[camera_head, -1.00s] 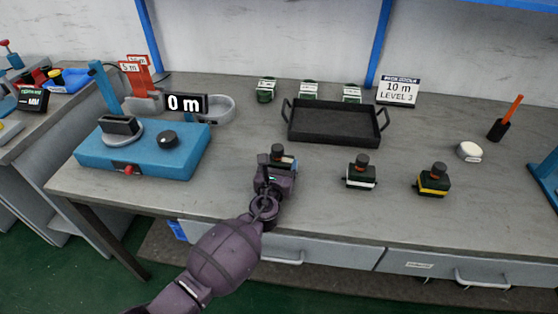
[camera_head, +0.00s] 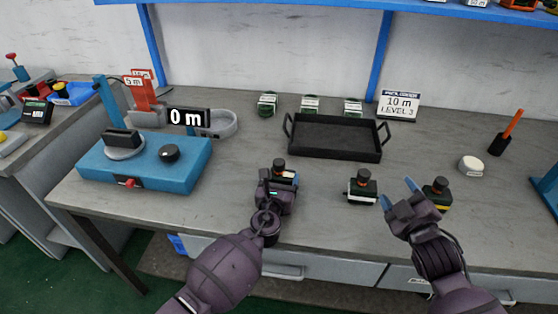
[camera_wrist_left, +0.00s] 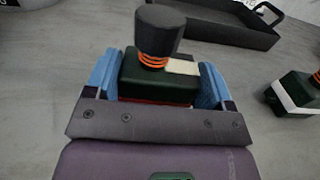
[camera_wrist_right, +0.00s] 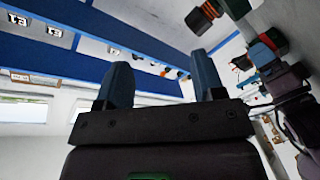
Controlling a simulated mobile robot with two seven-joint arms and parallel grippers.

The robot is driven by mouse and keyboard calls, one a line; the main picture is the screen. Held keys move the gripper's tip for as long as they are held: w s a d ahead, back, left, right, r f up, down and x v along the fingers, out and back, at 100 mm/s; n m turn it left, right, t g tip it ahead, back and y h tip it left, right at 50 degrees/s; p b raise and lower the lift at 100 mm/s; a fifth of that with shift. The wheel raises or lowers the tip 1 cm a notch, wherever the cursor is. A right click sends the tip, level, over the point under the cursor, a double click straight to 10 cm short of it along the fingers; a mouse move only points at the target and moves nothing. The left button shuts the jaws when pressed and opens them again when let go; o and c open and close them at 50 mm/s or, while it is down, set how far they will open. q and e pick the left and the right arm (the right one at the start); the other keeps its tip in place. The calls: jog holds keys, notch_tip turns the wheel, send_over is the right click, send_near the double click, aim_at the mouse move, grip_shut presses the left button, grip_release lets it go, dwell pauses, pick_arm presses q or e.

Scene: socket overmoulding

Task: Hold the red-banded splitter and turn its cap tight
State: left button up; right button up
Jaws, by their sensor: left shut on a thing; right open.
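My left gripper (camera_head: 275,187) is shut on the red-banded splitter (camera_head: 286,174) at the bench's front. In the left wrist view, the splitter (camera_wrist_left: 155,82) is a dark green box between blue fingers (camera_wrist_left: 155,85), with a sliver of red band low on its near side. Its black cap (camera_wrist_left: 160,28) stands upright on top, with orange thread rings showing below it. My right gripper (camera_head: 399,193) is open and empty, raised in front of the yellow-banded splitter (camera_head: 440,193). The right wrist view shows its blue fingers (camera_wrist_right: 162,82) apart with nothing between them.
A white-banded splitter (camera_head: 362,188) stands between my grippers. A black tray (camera_head: 335,152) lies behind, with several dark green coils beyond it. A blue machine (camera_head: 150,165) reading 0 m stands left. A white round object (camera_head: 471,165) lies right.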

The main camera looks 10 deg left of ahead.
jog(key=w+a+r+n+g, duration=0.1)
jog(key=w+a+r+n, duration=0.15)
jog(key=w, duration=0.35)
jog(key=w+a+r+n, duration=0.2)
jog(key=w+a+r, duration=0.2)
jog(key=w, duration=0.2)
jog(key=r+n+g+h, duration=0.2)
jog(key=n+g+h, duration=0.2)
jog(key=n+g, duration=0.85)
send_over(279, 162)
jog(key=m+g, duration=0.4)
jog(key=shift+t, duration=0.25)
notch_tip(279, 162, down, 11)
jog(key=shift+w+f, duration=0.1)
jog(key=shift+c, duration=0.3)
jog(key=c, duration=0.9)
